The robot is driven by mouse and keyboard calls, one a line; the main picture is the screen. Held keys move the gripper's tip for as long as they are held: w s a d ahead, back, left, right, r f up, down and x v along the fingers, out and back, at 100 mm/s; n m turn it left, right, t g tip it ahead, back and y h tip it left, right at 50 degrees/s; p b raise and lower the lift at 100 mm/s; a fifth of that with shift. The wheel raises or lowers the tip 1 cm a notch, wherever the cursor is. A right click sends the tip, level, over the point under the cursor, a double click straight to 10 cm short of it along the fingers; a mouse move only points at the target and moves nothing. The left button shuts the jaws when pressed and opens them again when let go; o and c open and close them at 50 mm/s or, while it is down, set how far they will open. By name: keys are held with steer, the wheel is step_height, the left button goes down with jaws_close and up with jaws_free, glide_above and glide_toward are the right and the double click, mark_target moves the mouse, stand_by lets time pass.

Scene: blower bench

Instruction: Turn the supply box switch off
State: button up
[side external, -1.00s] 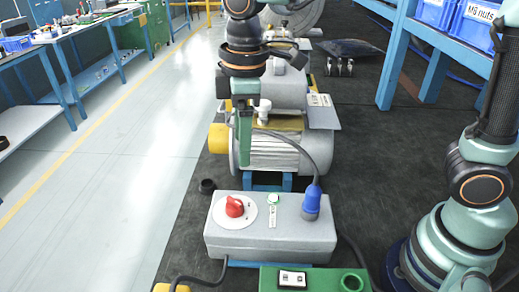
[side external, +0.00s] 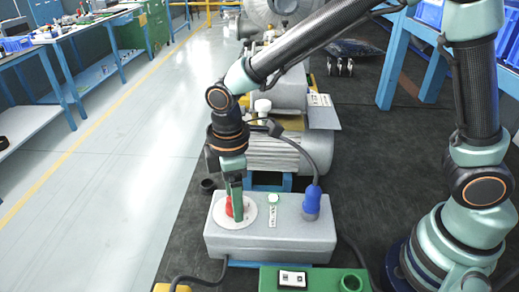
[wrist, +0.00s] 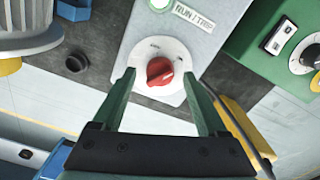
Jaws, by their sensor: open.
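The grey supply box (side external: 285,240) stands on the dark mat. Its red rotary switch (wrist: 160,71) sits on a round white dial plate (wrist: 176,53) in the wrist view. My gripper (wrist: 164,88) is open, with one green finger on each side of the red switch in that view. I cannot tell whether either finger touches it. In the side view my gripper (side external: 236,205) is down at the dial, and the switch (side external: 229,207) is partly hidden behind a finger.
A blue plug (side external: 311,203) with a cable stands on the box's right end. A green box with a rocker switch (side external: 292,279) is in front. The motor (side external: 275,155) is behind. A small black cap (side external: 207,185) lies on the mat.

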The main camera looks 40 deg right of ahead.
steer(key=shift+f, duration=0.45)
jaws_close()
steer(key=shift+n, duration=0.3)
steer(key=n, duration=1.3)
steer(key=shift+n, duration=0.3)
stand_by(0.3)
